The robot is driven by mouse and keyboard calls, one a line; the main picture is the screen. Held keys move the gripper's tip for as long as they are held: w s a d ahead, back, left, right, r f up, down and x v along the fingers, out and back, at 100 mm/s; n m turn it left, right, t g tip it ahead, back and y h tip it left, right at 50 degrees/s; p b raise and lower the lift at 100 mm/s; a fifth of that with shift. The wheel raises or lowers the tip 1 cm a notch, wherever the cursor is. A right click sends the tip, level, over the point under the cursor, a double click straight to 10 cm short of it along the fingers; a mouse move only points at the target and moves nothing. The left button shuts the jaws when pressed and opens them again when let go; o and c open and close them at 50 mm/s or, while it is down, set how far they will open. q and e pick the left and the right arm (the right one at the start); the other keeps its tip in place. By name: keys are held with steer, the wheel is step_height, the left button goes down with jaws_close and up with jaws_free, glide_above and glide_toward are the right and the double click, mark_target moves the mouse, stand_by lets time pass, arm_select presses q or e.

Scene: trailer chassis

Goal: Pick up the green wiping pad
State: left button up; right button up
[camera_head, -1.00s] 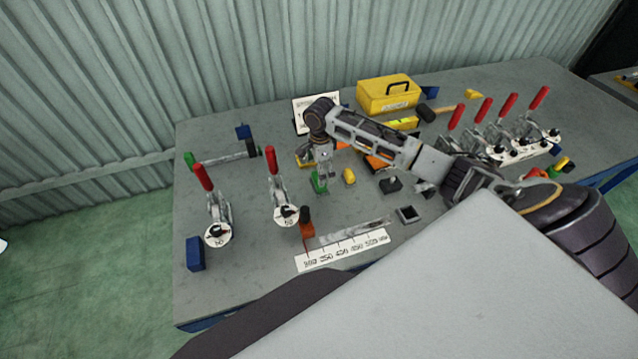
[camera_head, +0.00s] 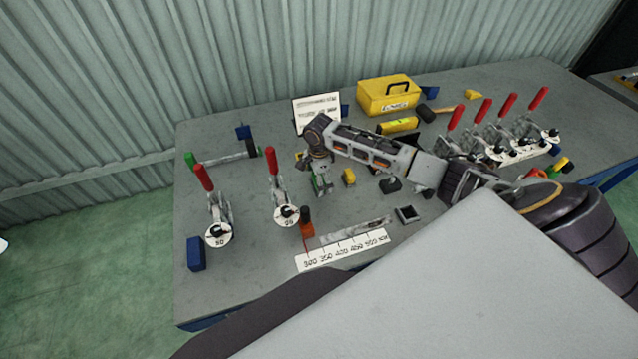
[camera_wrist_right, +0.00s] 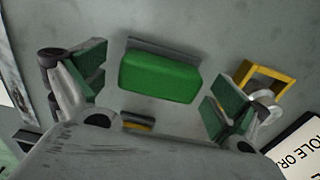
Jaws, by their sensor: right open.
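The green wiping pad (camera_wrist_right: 160,77) lies on the grey table, with a dark grey strip along its far edge in the right wrist view. My right gripper (camera_wrist_right: 155,85) is open, with one green-padded finger on each side of the pad and a gap on both sides. In the head view my right gripper (camera_head: 321,186) points down at the table between the red-handled clamps and a small yellow block. The pad is mostly hidden behind the gripper there. My left gripper is not in view.
A yellow block (camera_head: 348,177) and a dark block (camera_head: 390,185) lie right of the gripper. A red-handled clamp (camera_head: 283,195) stands to its left. A white sign (camera_head: 312,113) and yellow toolbox (camera_head: 388,94) are behind. A yellow frame (camera_wrist_right: 266,80) lies beside one finger.

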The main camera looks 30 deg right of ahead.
stand_by(0.3)
steer(key=c, duration=1.2)
steer(key=shift+r, duration=0.15)
steer(key=shift+r, duration=4.9)
